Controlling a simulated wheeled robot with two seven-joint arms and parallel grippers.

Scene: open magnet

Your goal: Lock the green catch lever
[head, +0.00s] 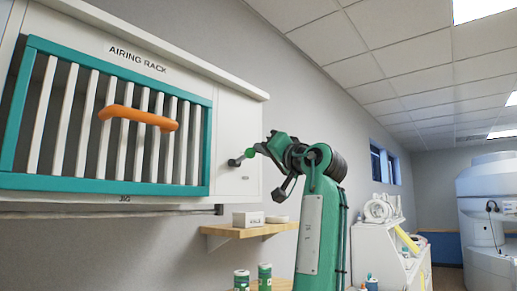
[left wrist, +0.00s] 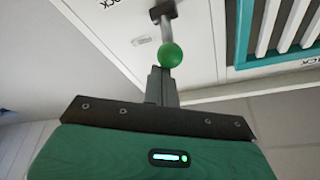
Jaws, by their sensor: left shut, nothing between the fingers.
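The catch lever is a grey bar with a green ball knob (head: 250,153) on the white panel right of the slatted rack. In the head view the bar slants from a dark pivot at lower left up to the knob. In the left wrist view the green knob (left wrist: 171,55) hangs at the end of the bar. My left gripper (head: 260,148) is at the knob from the right; its fingers (left wrist: 160,74) are shut and empty, with the tips right beside the knob. I cannot tell whether they touch. My right gripper is not in view.
The white cabinet marked AIRING RACK has a teal frame (head: 110,187) and an orange handle (head: 137,118) across its slats. Below is a wooden shelf (head: 245,231) with a small white box (head: 248,219). Green-and-white cans (head: 264,277) stand lower down. A white machine (head: 486,205) is far right.

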